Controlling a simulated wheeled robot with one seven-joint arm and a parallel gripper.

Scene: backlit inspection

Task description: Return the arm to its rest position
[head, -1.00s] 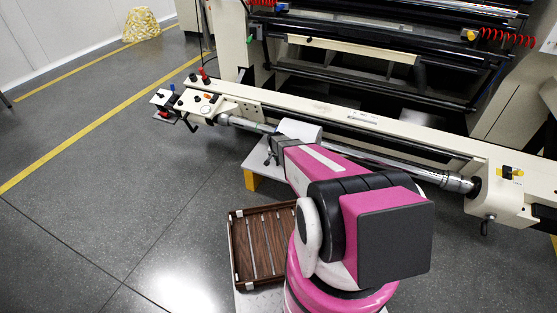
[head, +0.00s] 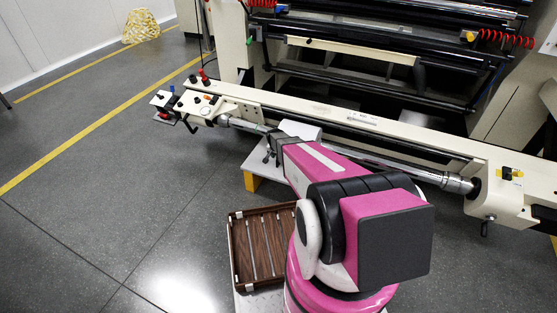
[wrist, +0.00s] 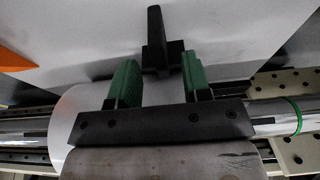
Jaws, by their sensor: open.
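My pink arm reaches forward in the head view, with my gripper (head: 268,150) small and partly hidden at its far end, over a white surface. In the wrist view my gripper (wrist: 160,80) shows two green fingers spread apart. A black upright piece with a short crossbar (wrist: 156,45) stands just beyond and between the fingertips. I cannot tell whether the fingers touch it. Nothing is clearly held.
A cream machine beam (head: 400,132) with a metal roller (head: 450,182) runs close behind my gripper. A brown slatted tray (head: 236,262) lies left of my arm's base. A control panel (head: 198,103) is at left. Open floor spreads left.

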